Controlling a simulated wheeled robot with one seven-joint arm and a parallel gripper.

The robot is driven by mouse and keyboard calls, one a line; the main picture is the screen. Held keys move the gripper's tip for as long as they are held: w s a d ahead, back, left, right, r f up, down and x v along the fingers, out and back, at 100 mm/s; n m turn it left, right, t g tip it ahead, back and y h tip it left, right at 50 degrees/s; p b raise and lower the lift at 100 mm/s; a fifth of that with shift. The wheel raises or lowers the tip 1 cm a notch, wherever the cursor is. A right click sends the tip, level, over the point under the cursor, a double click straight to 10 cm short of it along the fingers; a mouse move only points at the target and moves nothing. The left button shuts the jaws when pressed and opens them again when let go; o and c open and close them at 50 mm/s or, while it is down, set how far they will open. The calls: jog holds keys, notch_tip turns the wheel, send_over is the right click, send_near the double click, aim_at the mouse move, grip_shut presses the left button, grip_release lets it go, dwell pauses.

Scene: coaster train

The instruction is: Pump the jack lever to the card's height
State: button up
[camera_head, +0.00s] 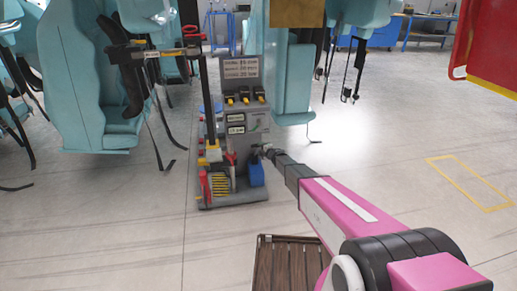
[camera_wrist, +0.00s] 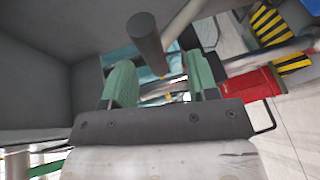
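The grey jack stand (camera_head: 240,185) stands on the floor at the centre of the head view, with a dark upright post on its left. My gripper (camera_head: 267,150) is at its right side, small and partly hard to make out there. In the wrist view my gripper (camera_wrist: 160,85) is open, its two green pads apart. A dark grey cylinder (camera_wrist: 148,42) shows in front of the gap; I cannot tell whether it is the lever. A red sleeve (camera_wrist: 253,84) in line with a metal bar lies right of the pads. White labels (camera_head: 236,130) are on the stand; their text is unreadable.
Light-blue ride seats (camera_head: 85,75) with hanging straps stand at the left and behind. A blue box-like part (camera_head: 256,174) is low on the stand. A slatted wooden platform (camera_head: 290,265) lies at the bottom. The floor on the right is mostly clear, with a yellow outline (camera_head: 468,183).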

jog(key=v, duration=0.7)
jog(key=shift+s+d, duration=0.1)
jog(key=shift+s, duration=0.05)
